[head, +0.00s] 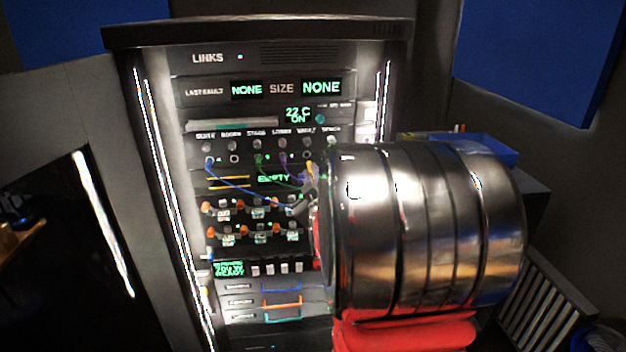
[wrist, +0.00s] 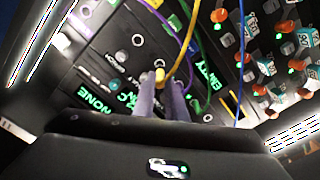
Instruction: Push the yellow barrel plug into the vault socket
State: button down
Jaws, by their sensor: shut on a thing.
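The yellow barrel plug (wrist: 160,76) shows in the wrist view between the tips of my gripper (wrist: 162,90), which is shut on it. Its yellow cable (wrist: 174,32) runs up the picture from there. In the head view my gripper (head: 309,186) is at the panel's right part, with a bit of yellow at its tips under the VAULT label (head: 306,133).
Blue (head: 236,180), green and purple cables hang from the neighbouring sockets, close to my gripper. Rows of orange knobs (head: 212,235) lie below. My arm covers the rack's right side in the head view. A blue bin (head: 480,148) stands at the right.

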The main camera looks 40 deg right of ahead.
aim_at(309, 161)
jog(key=shift+w+d, duration=0.4)
jog(key=shift+w, duration=0.2)
jog(key=shift+x, duration=2.55)
dwell(2.0)
jog(key=c, duration=1.7)
grip_release()
jog(key=v, duration=1.3)
jog(key=shift+s+a, duration=0.25)
jog(key=shift+s, duration=0.05)
